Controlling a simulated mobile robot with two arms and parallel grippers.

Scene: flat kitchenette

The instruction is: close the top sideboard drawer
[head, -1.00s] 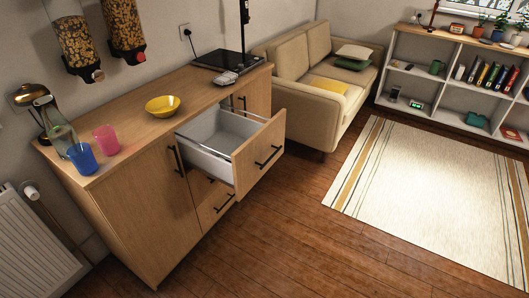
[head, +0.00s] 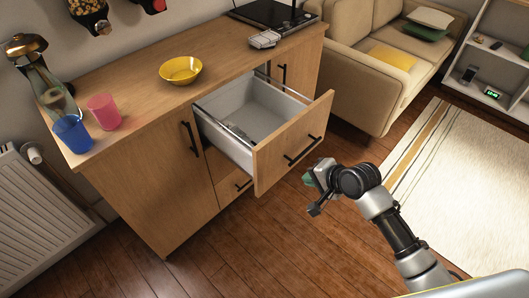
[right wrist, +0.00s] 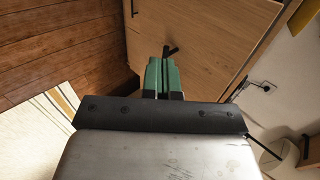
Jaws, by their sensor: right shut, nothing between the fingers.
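The top sideboard drawer (head: 290,148) stands pulled well out of the wooden sideboard (head: 150,165). Its grey inside shows, and a black bar handle (head: 301,152) is on its wooden front. My right gripper (head: 309,183) is in front of the drawer, to the right of its front in the head view, apart from it. In the right wrist view its green fingers (right wrist: 161,77) are together and empty, with a wooden panel and a black handle beyond them. My left gripper is not in view.
A yellow bowl (head: 181,70), a pink cup (head: 104,111) and a blue cup (head: 73,134) stand on the sideboard top. A lower drawer (head: 234,187) is shut. A beige sofa (head: 350,60) is at the right. Wooden floor in front is clear.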

